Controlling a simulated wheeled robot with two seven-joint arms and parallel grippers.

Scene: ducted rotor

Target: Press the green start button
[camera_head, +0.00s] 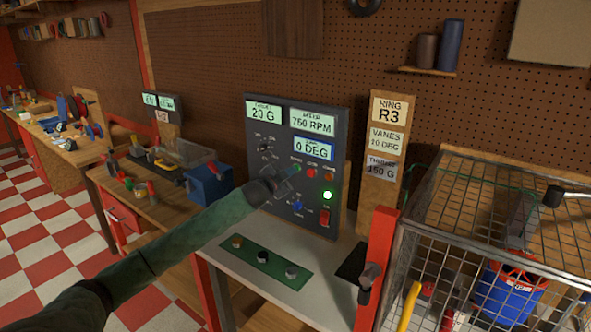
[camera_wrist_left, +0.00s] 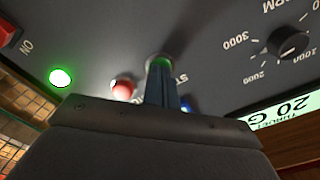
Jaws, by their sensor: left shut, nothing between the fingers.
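The dark control panel (camera_head: 270,150) stands upright at the back of the bench. My left arm reaches to it from the left, and my left gripper (camera_head: 293,175) is at its middle, shut and empty. In the left wrist view the closed fingers (camera_wrist_left: 164,84) point at the green start button (camera_wrist_left: 161,62) and overlap its lower part. I cannot tell whether the fingertips touch it. The red button (camera_wrist_left: 122,89) is beside it, and a lit green lamp (camera_wrist_left: 61,77) is farther left. The panel displays read 20 G, 750 RPM and 0 DEG.
A wire cage (camera_head: 440,235) with a blue and red rotor unit (camera_head: 512,286) stands at the right. A red post (camera_head: 380,245) stands between it and the panel. A wooden sign (camera_head: 388,192) reads RING R3.

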